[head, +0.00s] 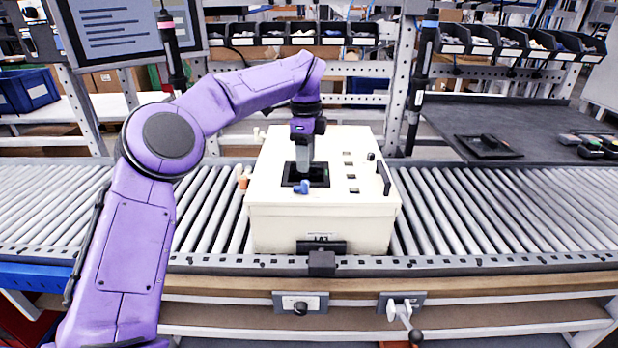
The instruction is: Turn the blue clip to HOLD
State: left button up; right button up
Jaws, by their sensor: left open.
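The blue clip (302,187) is small and sits on top of the cream box (320,222), at the front edge of a dark square recess. Its exact setting and any HOLD marking are too small to read. My left gripper (303,174) points down over the recess, just behind and above the clip. It is open; I cannot tell whether its fingers touch the clip. The fingers hide part of the recess. My right gripper is not in view.
The box stands on a roller conveyor (470,215). An orange clip (243,182) is at its left side and a black handle (384,178) at its right. Tools hang on both sides (172,50) (420,85). A dark bench (500,125) is at the right.

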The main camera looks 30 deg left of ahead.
aim_at(305, 181)
pick_arm(q)
jog(key=f, duration=0.6)
jog(key=shift+a+f, duration=0.15)
jog(key=shift+a, duration=0.05)
jog(key=shift+d, duration=0.1)
grip_shut()
